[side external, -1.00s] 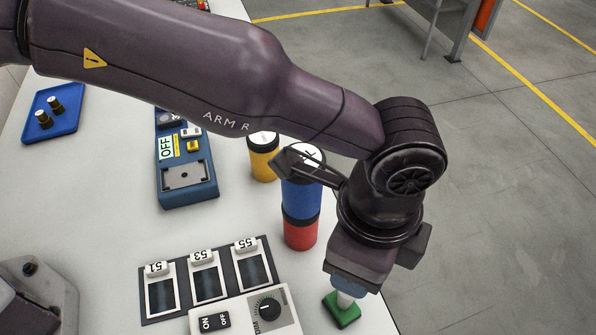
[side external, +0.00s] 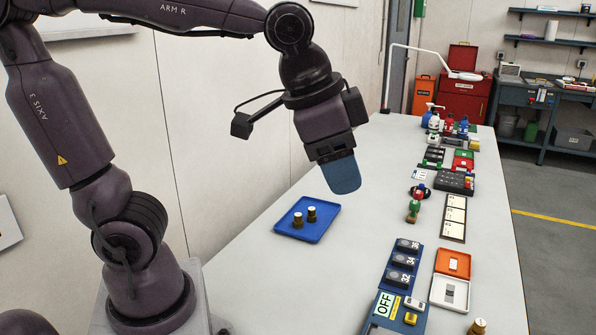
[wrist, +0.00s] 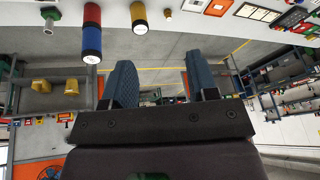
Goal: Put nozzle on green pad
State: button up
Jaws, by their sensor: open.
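A small green block (wrist: 50,13), which looks like the green pad, shows at the top left of the wrist view. A small pale piece lies against it in the picture; I cannot tell clearly whether this is the nozzle standing on it. The pad is not visible in the side view. My gripper (side external: 343,185) is raised above the table, pointing down, tilted. Its blue fingers are spread with nothing between them in the wrist view (wrist: 160,85).
A blue unit marked OFF (side external: 393,319) and an orange tray (side external: 453,263) lie along the right side of the table. A red and blue can (wrist: 92,35) and a yellow can (wrist: 138,17) stand near the green block. The table's middle (side external: 335,270) is clear.

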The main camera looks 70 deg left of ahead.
jog(key=s+a+f+n+t, duration=0.1)
jog(key=s+a+f+n, duration=0.1)
jog(key=s+a+n, duration=0.2)
jog(key=shift+s+a, duration=0.8)
jog(key=shift+s, duration=0.65)
